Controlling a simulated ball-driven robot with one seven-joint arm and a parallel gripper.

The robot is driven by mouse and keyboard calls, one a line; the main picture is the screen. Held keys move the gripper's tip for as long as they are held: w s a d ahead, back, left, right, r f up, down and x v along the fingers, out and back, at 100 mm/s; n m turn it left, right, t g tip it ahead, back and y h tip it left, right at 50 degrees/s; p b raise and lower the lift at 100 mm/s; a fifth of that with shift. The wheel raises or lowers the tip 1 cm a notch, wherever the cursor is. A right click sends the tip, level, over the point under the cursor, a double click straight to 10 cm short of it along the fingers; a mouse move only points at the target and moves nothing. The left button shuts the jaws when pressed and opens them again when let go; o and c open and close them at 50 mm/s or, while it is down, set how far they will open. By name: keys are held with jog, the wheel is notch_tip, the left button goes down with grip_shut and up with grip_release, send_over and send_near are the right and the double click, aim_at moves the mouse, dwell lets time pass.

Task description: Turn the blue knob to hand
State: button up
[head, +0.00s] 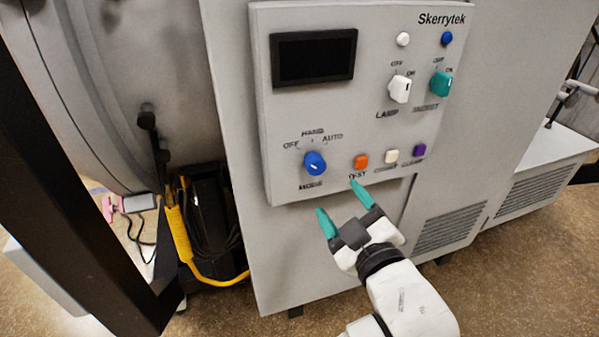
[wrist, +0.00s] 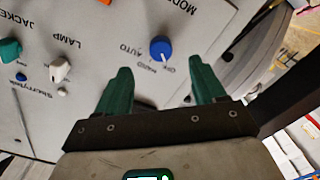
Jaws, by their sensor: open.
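The blue knob (head: 315,163) is at the lower left of the grey control panel, above the label MODE. OFF is at its upper left, HAND above it and AUTO at its upper right. In the wrist view the blue knob (wrist: 161,48) shows a pale mark on the side towards OFF. My gripper (head: 340,200) is open and empty, its teal fingers apart. In the head view it is below and slightly right of the knob, not touching it. In the wrist view the knob appears between and beyond the fingertips (wrist: 159,68).
Orange (head: 361,162), white (head: 391,156) and purple (head: 420,151) buttons sit right of the knob. A white lamp knob (head: 400,89) and a teal jacket knob (head: 440,84) are above. A dark display (head: 313,57) is at the upper left. A yellow hose (head: 179,234) is left of the cabinet.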

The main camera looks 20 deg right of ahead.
aim_at(318, 170)
jog(key=w, duration=0.3)
jog(key=w+p, duration=0.1)
jog(key=w, duration=0.7)
jog(key=shift+a+r, duration=0.2)
jog(key=shift+r, duration=0.05)
jog(key=shift+s, duration=0.1)
jog(key=c, duration=1)
